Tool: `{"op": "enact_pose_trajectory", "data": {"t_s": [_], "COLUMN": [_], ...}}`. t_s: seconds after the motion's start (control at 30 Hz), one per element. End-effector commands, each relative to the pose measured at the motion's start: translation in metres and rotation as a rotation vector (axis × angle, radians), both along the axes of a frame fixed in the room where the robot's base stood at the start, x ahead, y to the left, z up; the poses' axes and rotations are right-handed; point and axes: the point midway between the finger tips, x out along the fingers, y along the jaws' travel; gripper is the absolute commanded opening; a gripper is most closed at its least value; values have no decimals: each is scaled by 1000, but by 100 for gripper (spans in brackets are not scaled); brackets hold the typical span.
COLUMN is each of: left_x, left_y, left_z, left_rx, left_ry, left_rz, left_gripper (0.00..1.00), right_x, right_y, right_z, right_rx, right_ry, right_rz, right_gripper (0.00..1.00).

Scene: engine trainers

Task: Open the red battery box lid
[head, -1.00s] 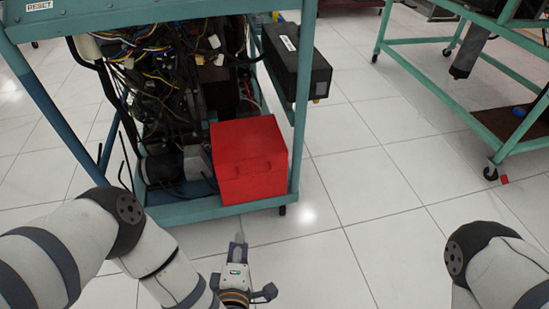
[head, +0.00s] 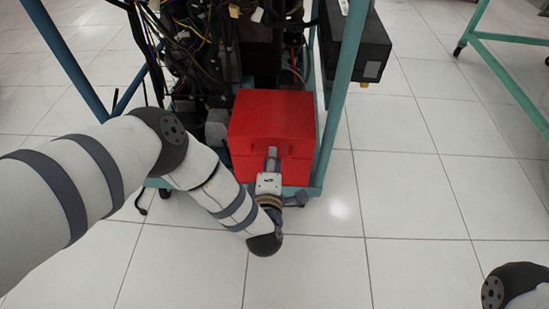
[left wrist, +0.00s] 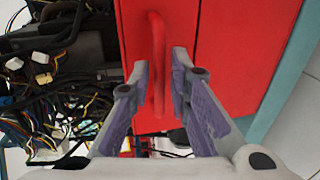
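The red battery box (head: 272,118) sits on the lower shelf of the engine trainer, with its lid down. A seam runs across its front below the top. My left gripper (head: 272,161) is at the front face of the box, around the middle of its width. In the left wrist view, a red bar handle (left wrist: 157,40) on the box lies between the two fingers of my left gripper (left wrist: 161,82). The fingers are partly spread, with gaps visible beside the bar. My right gripper is out of view.
The teal trainer frame (head: 335,110) has a post just right of the box. A black box (head: 362,45) is mounted above right. Wires and engine parts (head: 195,60) crowd the left side. White tiled floor is clear in front and to the right.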

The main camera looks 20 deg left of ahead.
Motion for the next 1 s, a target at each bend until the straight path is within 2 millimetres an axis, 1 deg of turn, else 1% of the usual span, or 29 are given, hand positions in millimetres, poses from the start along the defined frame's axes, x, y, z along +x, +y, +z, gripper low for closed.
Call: {"op": "enact_pose_trajectory", "data": {"t_s": [0.03, 0.13, 0.37, 0.4, 0.47, 0.5, 0.8, 0.87, 1.0], "left_x": [6, 13, 15, 15, 15, 15, 15, 15, 17], "left_y": [2, 4, 4, 4, 4, 4, 4, 4, 5], "left_z": [-4, -4, -2, -2, -2, -2, 0, 4, 21], "left_rx": [0, 1, 0, 0, 0, 0, -2, -5, -19], "left_ry": [0, 0, 0, 0, 0, 0, 6, 14, 56], "left_rz": [1, 0, 0, -1, -1, -1, -1, -1, -1], "left_gripper": [17, 17, 17, 15, 1, 0, 0, 0, 0], "right_x": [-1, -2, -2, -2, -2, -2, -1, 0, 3], "right_y": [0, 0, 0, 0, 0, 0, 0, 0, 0], "right_z": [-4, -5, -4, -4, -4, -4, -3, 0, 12], "right_rx": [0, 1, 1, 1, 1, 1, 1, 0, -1], "right_ry": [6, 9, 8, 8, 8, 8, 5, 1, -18], "right_rz": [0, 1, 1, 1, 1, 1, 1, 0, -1], "right_gripper": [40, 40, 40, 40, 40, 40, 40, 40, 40]}}
